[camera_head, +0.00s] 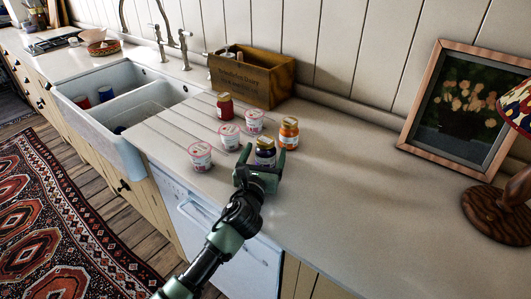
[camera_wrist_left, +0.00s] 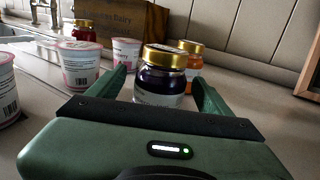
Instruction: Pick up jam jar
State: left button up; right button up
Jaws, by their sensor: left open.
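A dark purple jam jar with a gold lid (camera_head: 265,152) stands upright on the countertop in the head view. In the left wrist view this dark jar (camera_wrist_left: 161,78) is just beyond and between the fingers. My left gripper (camera_head: 262,160) is open, low over the counter, with its fingertips on either side of the jar. An orange jar with a gold lid (camera_head: 288,134) stands behind it to the right. A red jar with a gold lid (camera_head: 225,106) stands farther back, near the wooden box. My right gripper is in neither view.
Several pink-and-white yogurt cups (camera_head: 200,156) stand left of and behind the dark jar. A wooden box (camera_head: 252,77) is against the wall. A white sink (camera_head: 118,112) lies to the left. The counter at right is clear up to a framed picture (camera_head: 462,107) and lamp (camera_head: 500,210).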

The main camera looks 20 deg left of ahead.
pick_arm(q)
jog(key=w, duration=0.3)
jog(key=shift+w+a, duration=0.1)
jog(key=shift+w, duration=0.1)
jog(key=c, duration=1.6)
jog(key=shift+r, duration=0.1)
grip_shut()
jog(key=shift+r, duration=0.1)
